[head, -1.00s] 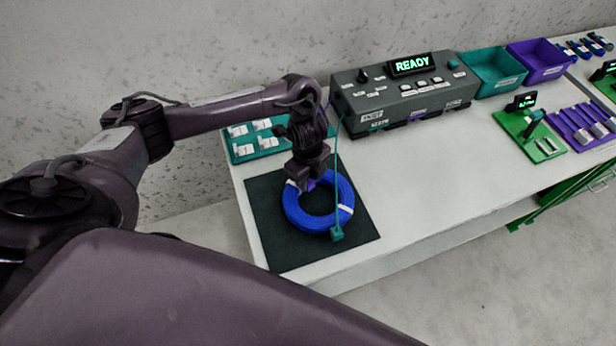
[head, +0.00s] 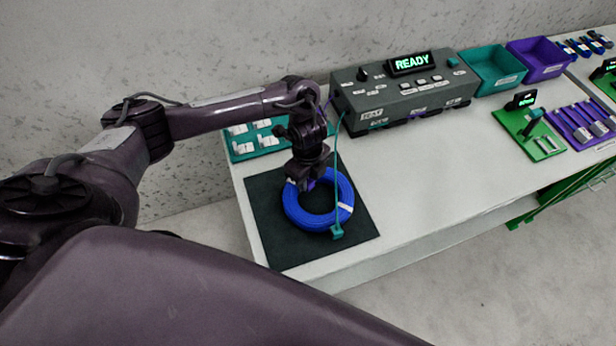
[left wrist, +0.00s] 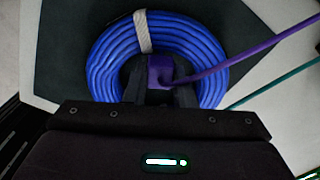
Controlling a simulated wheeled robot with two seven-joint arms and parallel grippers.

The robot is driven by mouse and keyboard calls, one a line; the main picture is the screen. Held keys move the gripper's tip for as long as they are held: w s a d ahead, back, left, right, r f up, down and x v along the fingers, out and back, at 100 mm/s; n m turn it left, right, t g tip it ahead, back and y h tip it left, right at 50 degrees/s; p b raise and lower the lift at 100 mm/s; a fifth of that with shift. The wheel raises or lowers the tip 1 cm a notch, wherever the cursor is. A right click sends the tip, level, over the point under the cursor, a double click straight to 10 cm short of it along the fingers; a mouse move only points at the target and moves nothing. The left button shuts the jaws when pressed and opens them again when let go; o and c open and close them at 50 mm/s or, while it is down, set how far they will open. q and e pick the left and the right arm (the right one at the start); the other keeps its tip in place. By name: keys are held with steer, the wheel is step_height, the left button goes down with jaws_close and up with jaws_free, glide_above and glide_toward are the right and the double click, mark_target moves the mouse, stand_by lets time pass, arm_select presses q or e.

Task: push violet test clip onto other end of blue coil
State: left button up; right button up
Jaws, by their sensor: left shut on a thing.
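The blue coil (head: 320,219) lies flat on the dark mat (head: 275,243), with pale ties around it. My left gripper (head: 308,184) points down at the coil's far left part. In the left wrist view my left gripper (left wrist: 160,90) is shut on the violet test clip (left wrist: 160,70), at the inner near edge of the blue coil (left wrist: 105,62). A violet lead runs from the clip to the right. I cannot tell whether the clip is on the coil's end, as the fingers hide it. A teal clip (head: 337,231) sits at the coil's near right edge. My right gripper is not in view.
A grey tester (head: 405,95) with a lit READY display stands behind the mat. A teal rack of white parts (head: 240,150) is at the back left. Teal (head: 492,70) and violet (head: 541,58) bins stand right of the tester. The bench middle is clear.

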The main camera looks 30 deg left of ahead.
arm_select(q)
steer(key=shift+f, duration=0.45)
stand_by(0.9)
steer(key=o, duration=1.2)
step_height(320, 180, up, 2)
steer(key=shift+w+r+p, duration=0.1)
steer(key=shift+p, duration=0.95)
step_height(320, 180, up, 5)
steer(key=p, duration=0.5)
